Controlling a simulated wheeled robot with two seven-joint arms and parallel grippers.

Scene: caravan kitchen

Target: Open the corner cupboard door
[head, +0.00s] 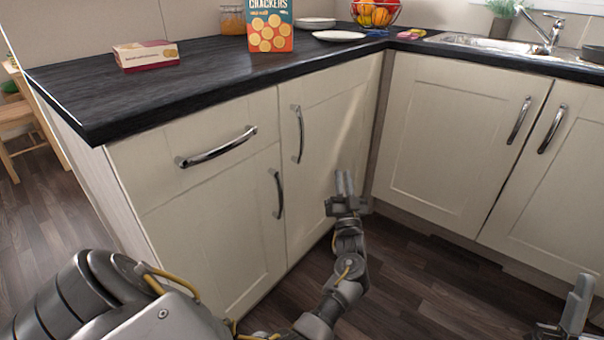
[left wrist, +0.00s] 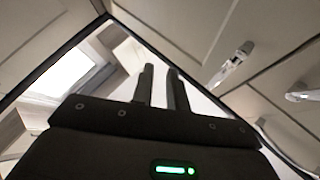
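The corner cupboard door (head: 333,120) is the tall cream door beside the inner corner, at the end of the left run of units. It looks shut. Its upright metal bar handle (head: 298,134) is near its left edge. My left gripper (head: 344,182) is in front of the door's lower right part, right of and below the handle, and apart from it. Its fingers (left wrist: 161,88) are a little apart with nothing between them. Two metal handles show in the left wrist view, but I cannot tell which is which. My right gripper (head: 577,304) is partly seen at lower right.
A drawer handle (head: 217,147) and another door handle (head: 278,194) stick out left of the corner door. Two more doors (head: 458,135) stand to the right. The dark worktop (head: 200,80) overhangs the units. The dark floor (head: 420,275) looks clear.

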